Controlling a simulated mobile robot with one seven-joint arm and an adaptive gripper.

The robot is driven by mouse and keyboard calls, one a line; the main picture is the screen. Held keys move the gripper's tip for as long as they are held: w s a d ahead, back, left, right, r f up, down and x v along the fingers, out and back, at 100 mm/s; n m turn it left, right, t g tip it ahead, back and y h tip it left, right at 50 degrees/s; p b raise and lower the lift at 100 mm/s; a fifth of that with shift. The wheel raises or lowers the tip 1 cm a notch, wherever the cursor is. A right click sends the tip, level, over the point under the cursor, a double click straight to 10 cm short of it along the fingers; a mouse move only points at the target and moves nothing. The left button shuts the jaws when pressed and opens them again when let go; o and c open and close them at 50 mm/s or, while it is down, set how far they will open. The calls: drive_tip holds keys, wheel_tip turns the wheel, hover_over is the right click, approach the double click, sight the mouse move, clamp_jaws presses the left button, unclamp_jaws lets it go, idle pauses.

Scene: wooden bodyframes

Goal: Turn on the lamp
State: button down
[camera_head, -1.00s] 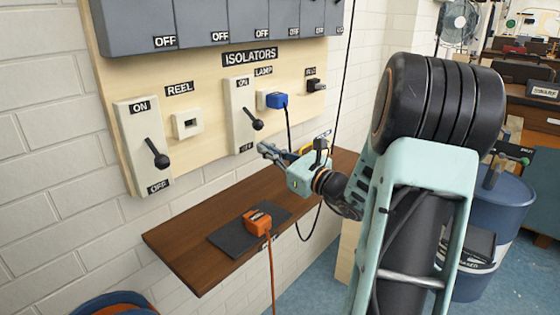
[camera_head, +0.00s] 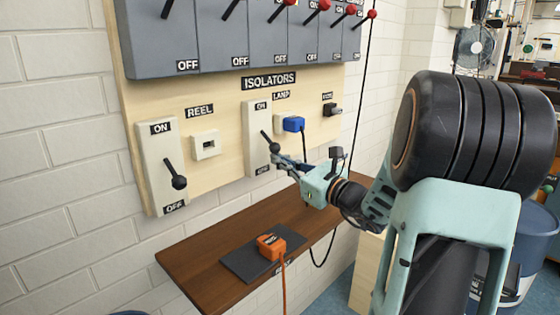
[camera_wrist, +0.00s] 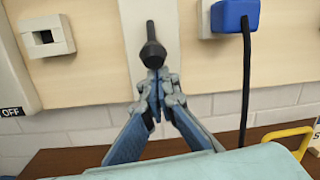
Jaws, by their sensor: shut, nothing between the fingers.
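The lamp isolator (camera_head: 255,143) is a pale switch plate under the LAMP label, marked ON at its top. Its black lever (camera_head: 276,149) slants down, with its round knob below the pivot. In the wrist view, the lever's knob (camera_wrist: 152,52) is straight above my fingertips. My gripper (camera_head: 279,161) is shut and empty, with its tips right at the underside of the knob. Whether they touch it I cannot tell. The wrist view shows the gripper (camera_wrist: 157,80) in front of the lower plate. A blue plug (camera_head: 294,124) sits in the socket right of the isolator.
The reel isolator (camera_head: 158,150) is on the left, lever down, beside an empty socket (camera_head: 206,146). Grey isolators (camera_head: 222,45) line the top. A wooden shelf (camera_head: 205,258) below holds an orange plug (camera_head: 271,246) on a dark pad. A black cord hangs right of the board.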

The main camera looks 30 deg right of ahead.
drive_tip(key=shift+s+r+p, duration=0.15)
drive_tip(key=shift+r+p, duration=0.1)
drive_tip(key=shift+p, duration=0.45)
